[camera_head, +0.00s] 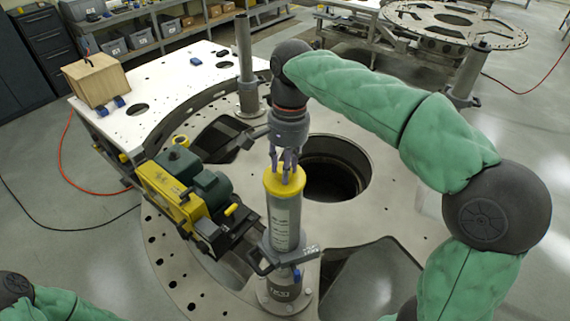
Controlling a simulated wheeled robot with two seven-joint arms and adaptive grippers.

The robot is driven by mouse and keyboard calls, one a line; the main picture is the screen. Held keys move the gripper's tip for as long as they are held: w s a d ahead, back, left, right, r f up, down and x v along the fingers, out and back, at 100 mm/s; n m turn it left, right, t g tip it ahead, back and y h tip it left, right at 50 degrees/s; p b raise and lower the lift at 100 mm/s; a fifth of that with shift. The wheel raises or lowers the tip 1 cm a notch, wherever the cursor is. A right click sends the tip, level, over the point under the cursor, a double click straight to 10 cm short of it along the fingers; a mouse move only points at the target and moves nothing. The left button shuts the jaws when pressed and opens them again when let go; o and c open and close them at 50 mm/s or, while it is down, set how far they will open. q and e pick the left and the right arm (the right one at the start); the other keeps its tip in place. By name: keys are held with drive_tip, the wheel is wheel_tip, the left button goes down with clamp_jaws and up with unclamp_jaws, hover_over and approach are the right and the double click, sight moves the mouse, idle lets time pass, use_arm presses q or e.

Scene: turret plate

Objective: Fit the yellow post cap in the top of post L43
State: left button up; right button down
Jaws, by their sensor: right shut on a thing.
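The yellow post cap (284,184) sits at the top of a grey upright post (284,222) with a printed scale on its side. My right gripper (284,178) points down from above, its fingers shut on the cap. The cap appears level and at the post's top; I cannot tell how deep it is seated. The label near the post's foot (285,290) is too small to read surely.
A yellow and green machine (185,190) stands just left of the post. A dark round hole (335,168) lies behind it to the right. Another tall post (245,65) rises behind. A white table (150,90) with a wooden box (96,80) is at the back left.

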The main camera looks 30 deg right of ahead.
drive_tip(key=shift+f, duration=0.4)
drive_tip(key=c, duration=1.1)
unclamp_jaws()
drive_tip(key=shift+c, duration=0.2)
drive_tip(key=shift+d+r+p, duration=0.1)
drive_tip(key=shift+r+p, duration=0.8)
drive_tip(key=shift+r, duration=0.5)
wheel_tip(320, 180, up, 8)
drive_tip(key=shift+w+d, duration=0.25)
drive_tip(key=shift+d, duration=0.2)
